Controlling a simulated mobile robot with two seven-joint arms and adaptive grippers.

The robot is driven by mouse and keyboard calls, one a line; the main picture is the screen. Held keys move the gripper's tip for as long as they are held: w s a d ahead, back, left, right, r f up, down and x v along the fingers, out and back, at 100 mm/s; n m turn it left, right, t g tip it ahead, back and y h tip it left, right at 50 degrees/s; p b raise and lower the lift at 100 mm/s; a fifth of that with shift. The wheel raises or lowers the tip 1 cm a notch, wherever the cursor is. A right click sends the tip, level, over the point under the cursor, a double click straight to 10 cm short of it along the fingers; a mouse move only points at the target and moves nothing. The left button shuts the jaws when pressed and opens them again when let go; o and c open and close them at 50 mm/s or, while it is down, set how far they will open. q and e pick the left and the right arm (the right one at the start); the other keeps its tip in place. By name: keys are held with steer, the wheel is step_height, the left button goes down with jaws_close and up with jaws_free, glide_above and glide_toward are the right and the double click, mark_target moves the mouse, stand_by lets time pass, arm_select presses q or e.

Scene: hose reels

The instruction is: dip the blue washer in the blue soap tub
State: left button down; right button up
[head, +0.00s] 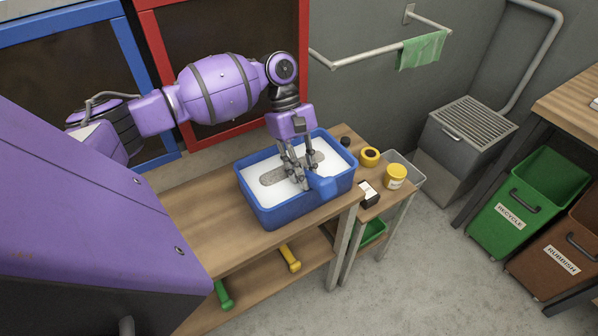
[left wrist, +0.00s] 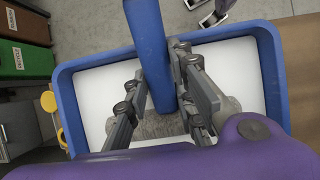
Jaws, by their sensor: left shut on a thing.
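The blue soap tub (head: 268,217) stands on the wooden bench, holding white suds; its blue rim also shows in the left wrist view (left wrist: 64,100). The blue washer has a blue handle (head: 322,187) and a long grey fleece head (head: 277,176). The head lies inside the tub, level with the white surface; how deep it sits I cannot tell. My left gripper (head: 298,180) points down into the tub, shut on the handle. In the left wrist view the handle (left wrist: 150,45) passes between the fingers (left wrist: 163,100). My right gripper is out of view.
The wooden bench (head: 200,215) has free room left of the tub. Right of it are a yellow tape roll (head: 370,157), a yellow jar (head: 395,177) and a black-and-white block (head: 368,194). Red (head: 222,134) and blue (head: 130,50) window frames stand behind.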

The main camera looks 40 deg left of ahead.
mark_target(311, 174)
arm_select(q)
step_height(311, 174, up, 3)
steer(key=shift+f+p, duration=0.1)
steer(key=shift+p, duration=0.7)
steer(key=shift+r+p, duration=0.45)
steer(key=shift+r, duration=0.25)
steer(key=shift+w+r+p, duration=0.1)
steer(key=shift+r+p, duration=0.35)
steer(key=shift+r, duration=0.25)
step_height(311, 174, up, 2)
steer(key=shift+p, duration=0.55)
steer(key=shift+r+p, duration=0.35)
steer(key=shift+r, duration=0.8)
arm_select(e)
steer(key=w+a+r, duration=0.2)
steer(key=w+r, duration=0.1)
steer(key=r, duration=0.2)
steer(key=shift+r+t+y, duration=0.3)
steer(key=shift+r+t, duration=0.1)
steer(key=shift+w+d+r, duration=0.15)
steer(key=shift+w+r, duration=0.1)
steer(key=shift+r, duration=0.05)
arm_select(q)
steer(key=shift+p, duration=0.3)
